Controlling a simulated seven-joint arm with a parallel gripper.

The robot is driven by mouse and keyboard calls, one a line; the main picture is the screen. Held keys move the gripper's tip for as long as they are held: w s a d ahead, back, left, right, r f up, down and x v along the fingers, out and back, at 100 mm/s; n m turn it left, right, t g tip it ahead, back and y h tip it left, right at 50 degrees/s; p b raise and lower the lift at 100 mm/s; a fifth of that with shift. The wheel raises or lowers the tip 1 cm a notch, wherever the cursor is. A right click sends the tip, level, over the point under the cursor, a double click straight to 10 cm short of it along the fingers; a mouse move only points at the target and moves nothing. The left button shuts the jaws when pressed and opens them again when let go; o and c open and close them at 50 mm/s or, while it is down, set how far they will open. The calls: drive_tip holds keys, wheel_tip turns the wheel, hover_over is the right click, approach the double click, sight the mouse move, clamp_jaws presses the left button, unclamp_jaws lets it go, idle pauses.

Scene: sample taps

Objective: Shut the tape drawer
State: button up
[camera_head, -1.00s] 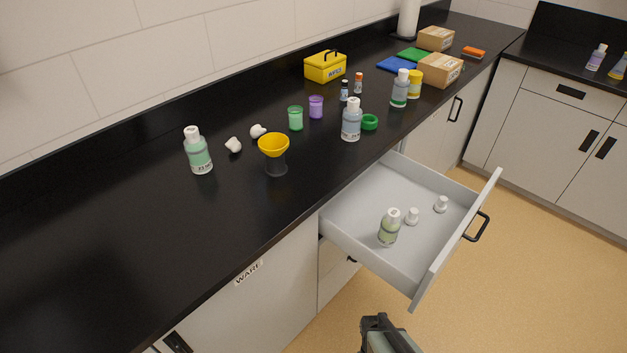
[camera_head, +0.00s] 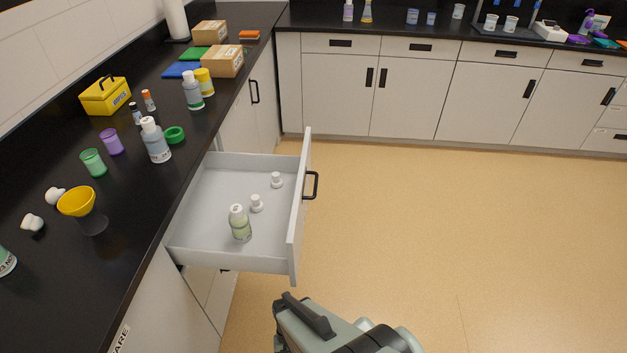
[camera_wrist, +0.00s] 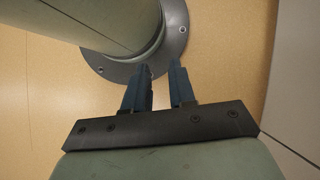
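One drawer (camera_head: 215,258) stands pulled far out from under the black counter in the head view. It has pale grey walls, a light front panel (camera_head: 299,225) and a black bar handle (camera_head: 311,186). Inside are a white-capped bottle of pale green liquid (camera_head: 240,226) and two small white pieces (camera_head: 257,204). No tape and no label reading tape shows on it. My gripper (camera_wrist: 160,72) is open and empty in the wrist view, its two dark blue fingers apart. In the head view my arm is at the bottom, below the drawer and apart from it.
The black counter (camera_head: 130,230) holds bottles, cups, a yellow funnel (camera_head: 78,202), a yellow box (camera_head: 105,96) and cartons. Closed cabinets (camera_head: 410,100) line the far wall. The tan floor (camera_head: 430,220) right of the drawer is clear.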

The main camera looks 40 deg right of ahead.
drive_tip(key=m, duration=0.1)
drive_tip(key=w+m+t+y, duration=0.1)
drive_tip(key=m, duration=0.1)
drive_tip(key=shift+w+d+r+y, duration=0.15)
drive_tip(key=shift+d+y, duration=0.15)
drive_tip(key=shift+d, duration=0.1)
drive_tip(key=shift+c, duration=1.4)
drive_tip(key=w+d+m+t, duration=0.1)
drive_tip(key=w+d+m, duration=0.1)
drive_tip(key=w+d+m+t, duration=0.2)
drive_tip(key=shift+w+y, duration=0.3)
clamp_jaws()
drive_tip(key=w+d+r+m+t+h, duration=0.3)
drive_tip(key=w+d+t, duration=0.3)
drive_tip(key=w+d, duration=0.7)
drive_tip(key=w+d+r+n+t+y, duration=0.1)
drive_tip(key=w+d+r, duration=0.1)
drive_tip(key=d+r, duration=0.4)
drive_tip(key=w+d+r+n, duration=0.1)
drive_tip(key=w+d+r, duration=0.2)
drive_tip(key=d+r, duration=0.35)
drive_tip(key=d+r+n+t+y, duration=0.1)
drive_tip(key=d+r+n, duration=0.2)
drive_tip(key=d+r, duration=0.65)
drive_tip(key=d+r+n+y, duration=0.2)
drive_tip(key=d+r, duration=0.3)
drive_tip(key=r, duration=0.9)
drive_tip(key=w+r+x, duration=0.2)
drive_tip(key=x, duration=1.1)
drive_tip(key=shift+a, duration=0.45)
